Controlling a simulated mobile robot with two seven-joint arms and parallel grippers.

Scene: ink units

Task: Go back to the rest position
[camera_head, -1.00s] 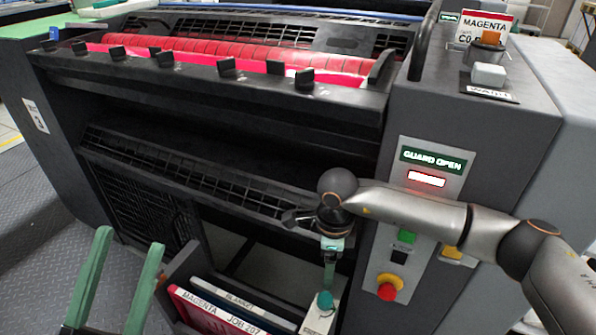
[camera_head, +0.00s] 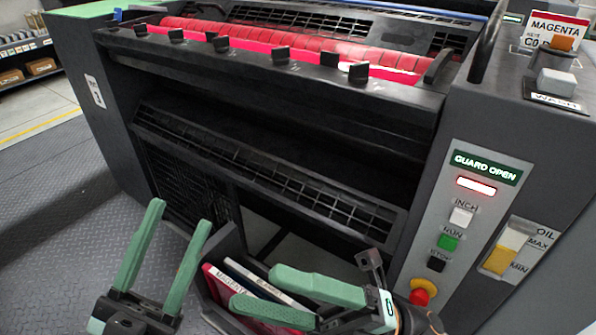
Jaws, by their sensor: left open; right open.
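My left gripper (camera_head: 172,232) is at the lower left, its two green fingers spread apart and pointing up, with nothing between them. My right gripper (camera_head: 252,290) is at the bottom middle, its green fingers pointing left and apart. It is in front of a dark bin (camera_head: 226,244) and hides part of it. No object is visible between the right fingers apart from the bin's contents behind them.
The dark press (camera_head: 290,130) with red rollers (camera_head: 300,42) fills the middle. Its control panel (camera_head: 463,215) at right has buttons and a lit "GUARD OPEN" sign. The bin holds a red folder (camera_head: 236,296) labelled MAGENTA. Patterned floor is clear at left.

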